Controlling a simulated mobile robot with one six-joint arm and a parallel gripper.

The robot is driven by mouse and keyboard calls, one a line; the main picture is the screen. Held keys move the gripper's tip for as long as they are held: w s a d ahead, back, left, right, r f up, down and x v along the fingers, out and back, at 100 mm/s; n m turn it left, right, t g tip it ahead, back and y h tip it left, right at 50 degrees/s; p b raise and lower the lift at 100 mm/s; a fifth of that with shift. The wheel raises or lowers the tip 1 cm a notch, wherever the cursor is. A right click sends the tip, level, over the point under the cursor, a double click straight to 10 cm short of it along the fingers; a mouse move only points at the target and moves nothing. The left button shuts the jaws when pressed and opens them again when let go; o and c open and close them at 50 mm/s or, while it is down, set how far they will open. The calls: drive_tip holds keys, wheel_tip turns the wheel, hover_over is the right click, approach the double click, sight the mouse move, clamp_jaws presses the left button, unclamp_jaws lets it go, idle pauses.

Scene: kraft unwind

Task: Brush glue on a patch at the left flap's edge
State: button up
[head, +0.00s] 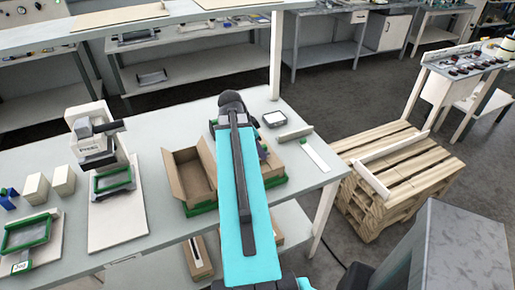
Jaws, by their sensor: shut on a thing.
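An open cardboard box (189,177) stands on the white table in the head view, at the middle. Its left flap (172,176) folds outward on the left side. No glue or glue patch can be made out on the flap.
A grey device with a green-framed part (112,178) stands on a board left of the box. A small white scale (274,119) and a flat white strip (315,156) lie right of my arm. A wooden pallet (397,165) stands beyond the table's right edge.

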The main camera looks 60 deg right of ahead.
drive_tip(key=shift+s+a, duration=0.3)
drive_tip(key=shift+s, duration=0.1)
drive_tip(key=shift+s+a, duration=0.5)
drive_tip(key=shift+s, duration=0.15)
idle(0.4)
drive_tip(key=shift+w+d, duration=0.5)
drive_tip(key=shift+w, duration=0.15)
drive_tip(key=shift+w+d, duration=0.1)
drive_tip(key=shift+w, duration=0.05)
drive_tip(key=shift+w+d, duration=0.4)
drive_tip(key=shift+w, duration=0.15)
idle(0.4)
drive_tip(key=shift+w+d, duration=0.45)
drive_tip(key=shift+w, duration=0.15)
